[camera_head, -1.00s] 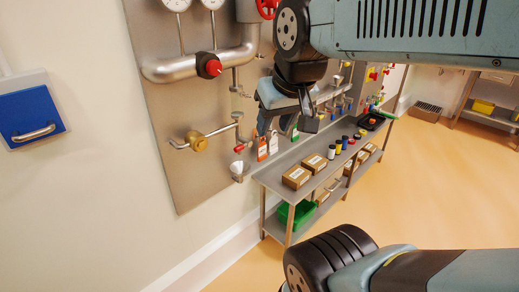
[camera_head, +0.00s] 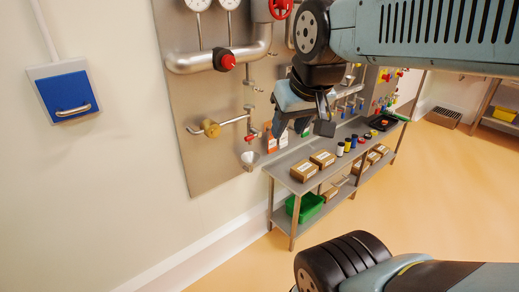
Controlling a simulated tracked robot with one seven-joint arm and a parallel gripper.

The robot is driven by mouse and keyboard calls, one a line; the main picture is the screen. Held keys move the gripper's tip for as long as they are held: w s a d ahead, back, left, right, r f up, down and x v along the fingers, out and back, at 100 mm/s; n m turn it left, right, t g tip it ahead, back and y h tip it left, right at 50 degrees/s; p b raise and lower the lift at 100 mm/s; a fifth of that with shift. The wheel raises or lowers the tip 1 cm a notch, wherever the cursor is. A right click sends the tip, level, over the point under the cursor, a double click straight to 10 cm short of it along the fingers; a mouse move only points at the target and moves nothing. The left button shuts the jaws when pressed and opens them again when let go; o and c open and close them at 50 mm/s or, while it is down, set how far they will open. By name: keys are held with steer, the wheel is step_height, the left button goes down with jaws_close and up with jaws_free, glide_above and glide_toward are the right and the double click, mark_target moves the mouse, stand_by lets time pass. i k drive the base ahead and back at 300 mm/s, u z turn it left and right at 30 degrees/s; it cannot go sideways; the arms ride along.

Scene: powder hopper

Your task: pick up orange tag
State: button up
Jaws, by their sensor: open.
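The orange tag (camera_head: 271,138) hangs on the steel wall panel, low down, just left of my gripper in the picture. It is small, with a pale lower part. A second reddish tag (camera_head: 283,139) hangs close to its right, partly hidden by my gripper. My gripper (camera_head: 302,123) is open and points down in front of the panel. I see nothing between its fingers, and I cannot tell its exact distance from the tags.
A steel bench (camera_head: 291,167) runs along the wall with cardboard boxes (camera_head: 304,170), jars and a black tray (camera_head: 383,123) on top. A green bin (camera_head: 306,206) is on its lower shelf. Pipes, valves and a small funnel (camera_head: 249,158) stick out from the panel.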

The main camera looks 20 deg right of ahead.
mark_target(271, 143)
steer(key=k, duration=0.85)
steer(key=z, duration=0.4)
steer(key=i, duration=1)
steer(key=k, duration=0.5)
steer(key=u, duration=0.4)
steer(key=i, duration=0.8)
